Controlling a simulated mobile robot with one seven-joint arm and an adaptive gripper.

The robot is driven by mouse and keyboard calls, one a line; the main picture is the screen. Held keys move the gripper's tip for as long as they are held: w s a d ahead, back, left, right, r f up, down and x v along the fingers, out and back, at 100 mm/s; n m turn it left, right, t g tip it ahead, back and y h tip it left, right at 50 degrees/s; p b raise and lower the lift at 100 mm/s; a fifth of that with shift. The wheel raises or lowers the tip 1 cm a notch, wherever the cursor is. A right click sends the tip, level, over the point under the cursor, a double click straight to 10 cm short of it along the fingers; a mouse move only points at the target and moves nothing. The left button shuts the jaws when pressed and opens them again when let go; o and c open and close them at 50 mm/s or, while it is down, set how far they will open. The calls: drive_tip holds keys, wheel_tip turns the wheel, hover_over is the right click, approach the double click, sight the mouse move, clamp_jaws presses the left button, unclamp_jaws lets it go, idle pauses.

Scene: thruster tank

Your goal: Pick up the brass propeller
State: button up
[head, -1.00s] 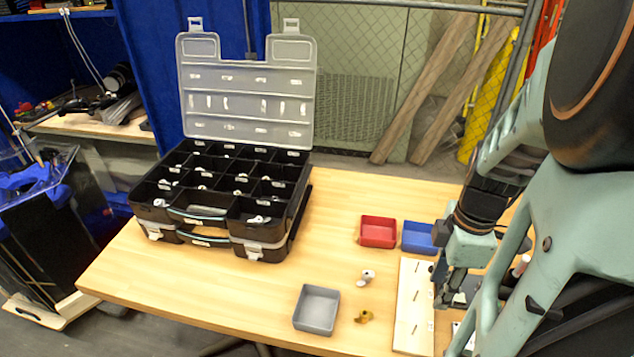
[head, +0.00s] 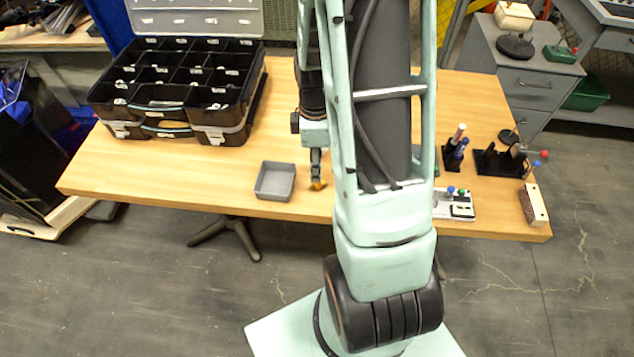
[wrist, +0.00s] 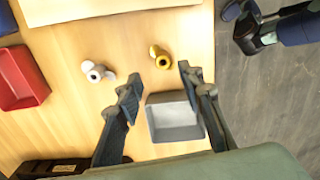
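The brass propeller (wrist: 160,57) lies on the wooden table in the wrist view, just ahead of the space between my fingertips. In the head view the brass propeller (head: 319,186) shows as a small gold spot right at the end of my gripper (head: 315,172), partly covered. My gripper (wrist: 159,78) is open in the wrist view, with nothing between its two dark fingers. The wrist view shows a gap between propeller and fingers; the exact height above the table is unclear.
A grey tray (head: 275,181) stands left of my gripper; it also shows in the wrist view (wrist: 172,125). A white propeller (wrist: 97,72) lies nearby, with a red tray (wrist: 20,80) beyond. A pale board (wrist: 100,8) lies close. A compartment case (head: 180,95) stands at the back left.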

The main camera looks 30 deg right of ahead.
drive_tip(key=shift+s+d+f, duration=0.1)
drive_tip(key=shift+s+f, duration=0.1)
drive_tip(key=shift+f, duration=1.25)
drive_tip(key=shift+s+f, duration=0.15)
drive_tip(key=shift+f, duration=1.3)
clamp_jaws()
